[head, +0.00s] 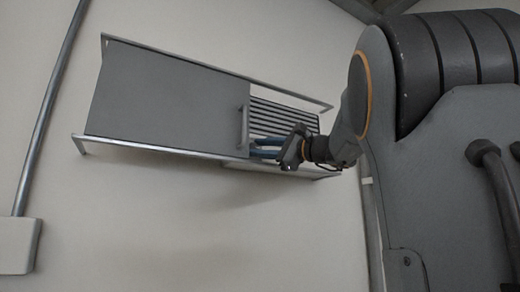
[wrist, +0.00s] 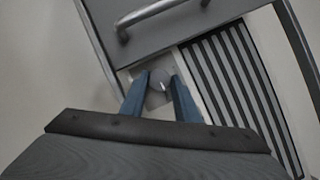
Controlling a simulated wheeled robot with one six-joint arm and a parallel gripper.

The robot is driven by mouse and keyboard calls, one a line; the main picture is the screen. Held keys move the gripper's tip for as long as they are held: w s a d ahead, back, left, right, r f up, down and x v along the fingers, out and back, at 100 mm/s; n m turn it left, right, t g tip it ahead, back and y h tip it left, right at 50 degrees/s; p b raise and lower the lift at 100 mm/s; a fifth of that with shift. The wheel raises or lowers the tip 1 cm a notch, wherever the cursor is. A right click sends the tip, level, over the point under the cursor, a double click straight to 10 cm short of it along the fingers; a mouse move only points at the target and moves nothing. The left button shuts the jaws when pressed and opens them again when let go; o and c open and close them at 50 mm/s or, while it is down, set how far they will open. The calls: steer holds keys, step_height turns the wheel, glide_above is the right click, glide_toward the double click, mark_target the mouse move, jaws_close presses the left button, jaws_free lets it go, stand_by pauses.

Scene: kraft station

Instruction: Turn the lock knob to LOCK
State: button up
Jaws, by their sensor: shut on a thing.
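The lock knob (wrist: 160,80) is a small round grey knob on a light plate in the wrist view. It sits between the panel's edge and the slatted grille. My gripper (wrist: 161,84) has its two blue fingers on either side of the knob, shut on it. In the head view my gripper (head: 256,147) reaches in from the right at the panel's lower right corner, and the knob is hidden there. No LOCK lettering can be read, and I cannot tell which way the knob points.
A grey sliding panel (head: 165,95) with a bar handle (head: 242,128) covers the left of the wall unit. The handle (wrist: 150,18) is close above my fingers in the wrist view. A slatted grille (wrist: 235,85) lies to the right. A metal rail (head: 170,147) runs along the bottom.

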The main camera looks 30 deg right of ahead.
steer(key=n+g+b, duration=0.1)
steer(key=n, duration=0.3)
steer(key=shift+d+r+g, duration=0.1)
steer(key=shift+g, duration=0.3)
steer(key=n, duration=0.1)
steer(key=n+g, duration=0.1)
steer(key=n+g+h, duration=0.1)
steer(key=n, duration=0.1)
steer(key=shift+r, duration=0.25)
steer(key=n+h, duration=0.1)
steer(key=n, duration=0.1)
steer(key=n+g+h, duration=0.1)
steer(key=n, duration=0.1)
steer(key=shift+a+r, duration=0.2)
steer(key=shift+a+r+n+g+h+p, duration=0.15)
steer(key=shift+n+g+h+p, duration=0.25)
steer(key=shift+n+h, duration=0.85)
steer(key=o, duration=1)
steer(key=shift+o, duration=0.2)
